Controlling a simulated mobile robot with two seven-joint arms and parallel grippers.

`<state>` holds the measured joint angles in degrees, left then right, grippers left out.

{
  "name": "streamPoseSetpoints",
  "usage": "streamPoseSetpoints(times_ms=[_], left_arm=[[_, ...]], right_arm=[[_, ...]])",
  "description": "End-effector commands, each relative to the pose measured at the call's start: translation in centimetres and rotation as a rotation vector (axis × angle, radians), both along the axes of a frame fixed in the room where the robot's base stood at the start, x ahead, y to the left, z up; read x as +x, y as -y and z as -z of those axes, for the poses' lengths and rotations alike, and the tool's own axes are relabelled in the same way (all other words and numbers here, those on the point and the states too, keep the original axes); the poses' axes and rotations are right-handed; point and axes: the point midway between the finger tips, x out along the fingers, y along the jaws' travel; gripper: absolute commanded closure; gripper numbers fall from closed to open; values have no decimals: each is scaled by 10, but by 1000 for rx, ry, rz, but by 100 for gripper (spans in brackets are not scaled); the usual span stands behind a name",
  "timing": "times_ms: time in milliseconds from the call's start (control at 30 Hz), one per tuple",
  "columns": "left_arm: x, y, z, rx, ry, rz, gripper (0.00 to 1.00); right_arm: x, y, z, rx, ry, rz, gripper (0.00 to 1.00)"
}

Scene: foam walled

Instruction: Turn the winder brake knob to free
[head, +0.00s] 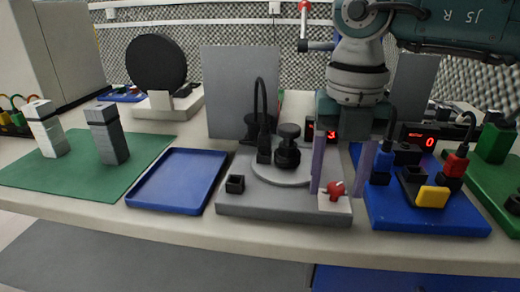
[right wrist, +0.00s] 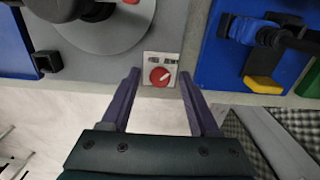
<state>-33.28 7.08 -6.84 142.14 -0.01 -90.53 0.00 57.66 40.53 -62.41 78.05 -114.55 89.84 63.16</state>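The red winder brake knob (head: 337,189) sits on a small white plate (head: 331,203) at the front right of the grey winder base (head: 270,204). In the right wrist view the knob (right wrist: 161,77) is round, with a pale pointer mark that seems to slant to the upper right. Two small words stand above it on the plate, too blurred to read surely. My right gripper (head: 341,190) points down, open, with its purple fingers (right wrist: 159,82) to either side of the knob and apart from it. My left gripper is not in view.
A black post (head: 262,120) and a black knob (head: 288,148) stand on the winder base behind. A blue base with a yellow block (head: 432,196) lies close on the right. A blue tray (head: 178,181) and a green mat (head: 75,180) lie to the left.

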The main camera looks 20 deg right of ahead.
Motion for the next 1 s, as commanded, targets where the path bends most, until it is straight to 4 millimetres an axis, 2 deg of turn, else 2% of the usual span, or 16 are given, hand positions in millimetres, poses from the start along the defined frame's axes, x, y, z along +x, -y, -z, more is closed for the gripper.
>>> streamPoseSetpoints(times_ms=[67,533,1000], left_arm=[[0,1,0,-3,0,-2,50],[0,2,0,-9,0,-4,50],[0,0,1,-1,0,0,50]], right_arm=[[0,0,0,0,0,0,47],[0,0,0,0,0,0,100],[0,0,-1,1,1,-24,100]])
